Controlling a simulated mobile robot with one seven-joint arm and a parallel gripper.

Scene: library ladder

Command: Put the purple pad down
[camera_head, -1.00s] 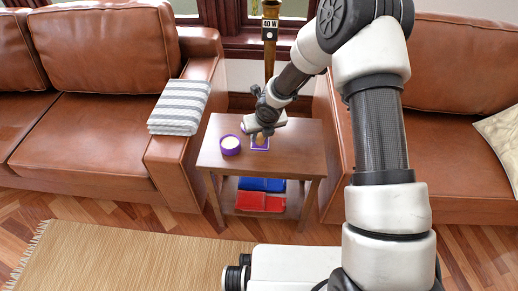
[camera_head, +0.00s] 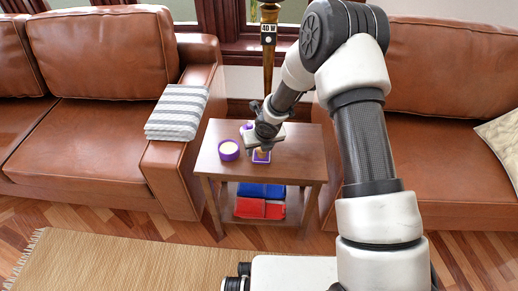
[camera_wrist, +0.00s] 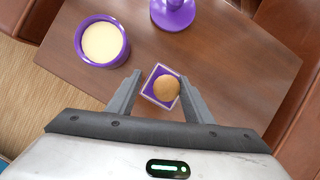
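The purple pad (camera_head: 261,158) is a small square with a pale rim. My gripper (camera_head: 263,147) is low over the table at the pad. In the wrist view, its two fingers (camera_wrist: 160,76) stand apart on either side of the pad, with visible gaps to the knob.
A purple cup with cream filling (camera_wrist: 102,42) stands left of the pad. A purple round-based object (camera_wrist: 173,14) stands behind it. Blue (camera_head: 262,190) and red (camera_head: 258,209) items lie on the lower shelf. Sofas flank the table; a striped cloth (camera_head: 178,112) lies on the left armrest.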

